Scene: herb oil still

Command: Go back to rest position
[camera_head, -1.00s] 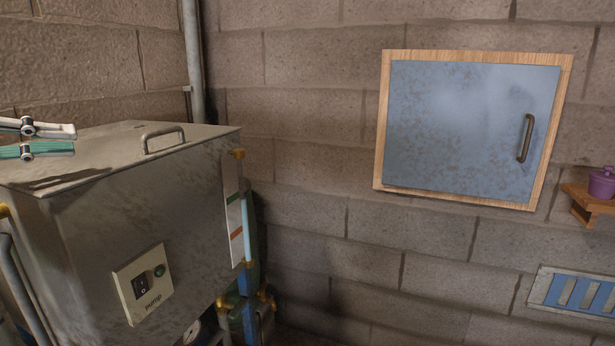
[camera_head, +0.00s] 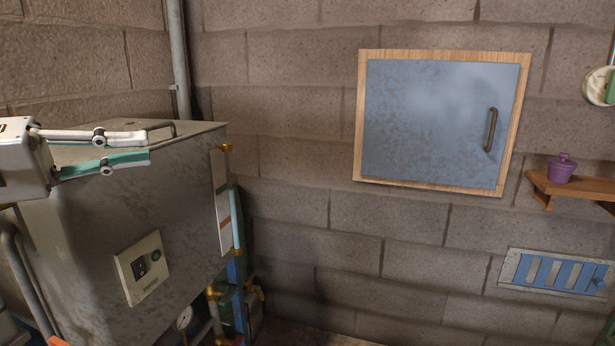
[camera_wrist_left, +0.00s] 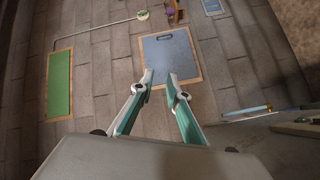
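My left gripper (camera_head: 149,145) comes in from the left edge in the head view, in front of the metal tank (camera_head: 90,230). Its white and teal fingers point right. The wrist view shows the left fingertips (camera_wrist_left: 160,78) apart with nothing between them, so it is open and empty. My right gripper is in neither view.
A blue-grey cabinet door (camera_head: 435,125) in a wooden frame is shut on the block wall. Right of it, a purple pot (camera_head: 562,168) stands on a wooden shelf (camera_head: 575,188) above a blue slatted vent (camera_head: 560,271). Pipes (camera_head: 237,290) run beside the tank.

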